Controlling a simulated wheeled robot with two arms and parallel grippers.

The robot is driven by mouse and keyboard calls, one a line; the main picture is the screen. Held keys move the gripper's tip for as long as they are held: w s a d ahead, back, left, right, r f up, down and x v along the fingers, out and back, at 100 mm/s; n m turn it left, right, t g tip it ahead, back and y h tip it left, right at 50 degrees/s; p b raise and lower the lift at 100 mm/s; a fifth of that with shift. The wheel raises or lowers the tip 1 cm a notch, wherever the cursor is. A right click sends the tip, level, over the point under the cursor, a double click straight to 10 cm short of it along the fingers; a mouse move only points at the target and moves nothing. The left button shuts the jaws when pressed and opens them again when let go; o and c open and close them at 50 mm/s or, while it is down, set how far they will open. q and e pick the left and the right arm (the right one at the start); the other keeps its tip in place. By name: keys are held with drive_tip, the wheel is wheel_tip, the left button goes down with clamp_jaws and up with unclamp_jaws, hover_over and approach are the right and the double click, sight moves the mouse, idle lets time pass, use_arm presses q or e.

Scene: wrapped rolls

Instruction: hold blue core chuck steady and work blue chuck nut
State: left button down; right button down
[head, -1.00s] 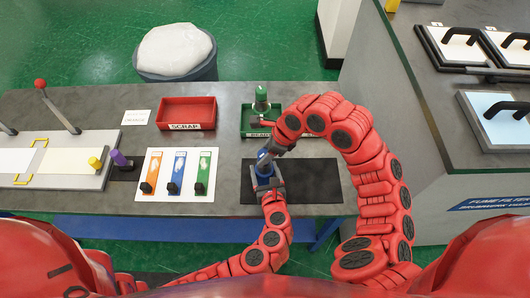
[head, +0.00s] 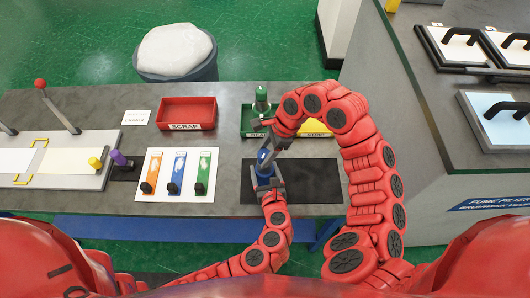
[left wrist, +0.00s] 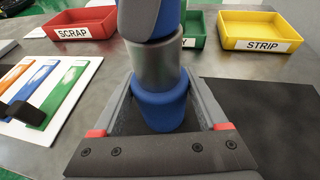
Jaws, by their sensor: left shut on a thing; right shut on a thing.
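The blue core chuck (head: 264,170) stands upright at the left edge of the black mat (head: 312,180). In the left wrist view its blue lower body (left wrist: 160,106) sits between my left fingers, with a grey metal band above it. My left gripper (head: 268,187) is shut on the chuck low down. The blue chuck nut (head: 263,156) is at the top; its lower part (left wrist: 150,20) shows at the upper edge of the left wrist view. My right gripper (head: 271,148) reaches down from above and is shut on the nut, partly hiding it.
Behind are a red SCRAP tray (head: 186,112), a green tray (head: 250,132) with a green-topped roll (head: 261,100), and a yellow STRIP tray (left wrist: 268,28). A white board (head: 177,190) with orange, blue and green samples lies left. The mat's right side is clear.

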drive_tip(key=shift+w+n, duration=0.15)
drive_tip(key=shift+n, duration=0.45)
drive_tip(key=shift+d, duration=0.1)
drive_tip(key=shift+c, duration=1.7)
unclamp_jaws()
drive_tip(key=shift+g, duration=0.3)
